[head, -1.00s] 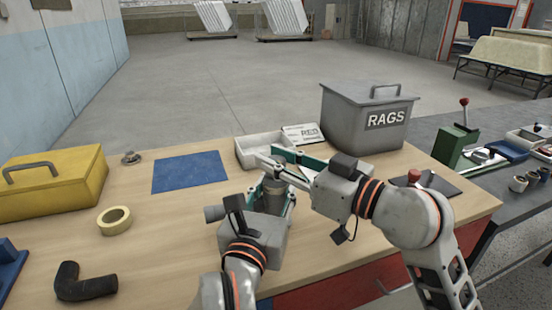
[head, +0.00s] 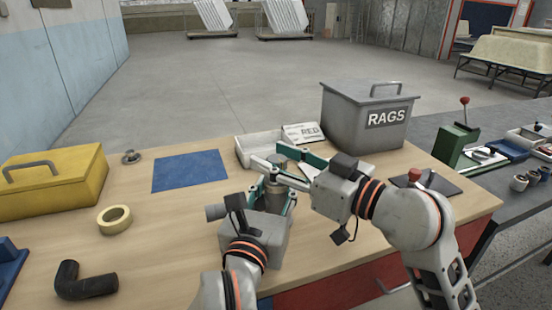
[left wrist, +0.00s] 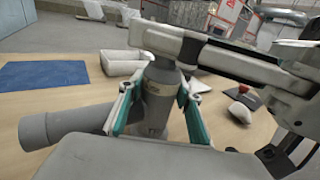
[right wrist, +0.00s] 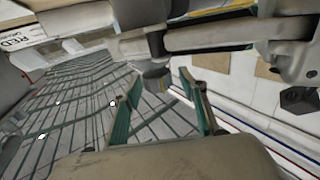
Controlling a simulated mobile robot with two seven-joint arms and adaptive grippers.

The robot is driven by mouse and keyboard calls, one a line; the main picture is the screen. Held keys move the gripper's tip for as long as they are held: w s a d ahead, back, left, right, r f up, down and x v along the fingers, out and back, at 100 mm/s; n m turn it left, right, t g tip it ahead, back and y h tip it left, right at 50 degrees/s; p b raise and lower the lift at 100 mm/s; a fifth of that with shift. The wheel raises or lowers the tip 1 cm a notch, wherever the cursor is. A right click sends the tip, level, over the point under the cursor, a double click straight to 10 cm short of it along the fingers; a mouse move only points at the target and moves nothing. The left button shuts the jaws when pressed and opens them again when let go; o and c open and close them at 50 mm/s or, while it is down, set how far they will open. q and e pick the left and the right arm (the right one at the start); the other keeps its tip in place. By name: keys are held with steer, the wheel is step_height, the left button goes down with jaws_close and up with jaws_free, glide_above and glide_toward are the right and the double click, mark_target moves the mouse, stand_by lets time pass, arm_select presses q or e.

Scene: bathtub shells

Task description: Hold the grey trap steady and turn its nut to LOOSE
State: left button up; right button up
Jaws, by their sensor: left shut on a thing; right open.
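The grey trap (head: 273,200) stands upright on the wooden bench, its side pipe (left wrist: 65,126) pointing left in the left wrist view. My left gripper (left wrist: 157,100) is shut on the trap's body, one green-padded finger on each side. The trap's upper collar (left wrist: 160,72), likely the nut, is partly hidden by my right gripper (head: 278,167). That gripper is open, reaching in from the right with its fingers around the trap's top. In the right wrist view a grey cylindrical part (right wrist: 156,76) shows between the spread fingers; contact cannot be told. No LOOSE mark is readable.
A white tray (head: 241,154) and a RED card (head: 304,132) lie behind the trap. The grey RAGS bin (head: 345,115) stands back right. A blue mat (head: 190,171), tape roll (head: 103,222), black elbow (head: 95,286) and yellow toolbox (head: 60,195) lie left.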

steer(key=v, duration=1.2)
steer(key=w+d+f+n+g+y, duration=0.1)
steer(key=w+d+n+g+y, duration=0.3)
steer(key=w+n+g, duration=0.7)
steer(key=s+a, duration=0.1)
steer(key=a, duration=0.3)
steer(key=s+a+m+g, duration=0.1)
steer(key=a, duration=0.3)
steer(key=s+a+g, duration=0.1)
steer(key=a, duration=0.4)
steer(key=shift+f+m+y, duration=0.1)
steer(key=shift+m+y, duration=0.2)
steer(key=shift+m, duration=0.1)
steer(key=c, duration=1.1)
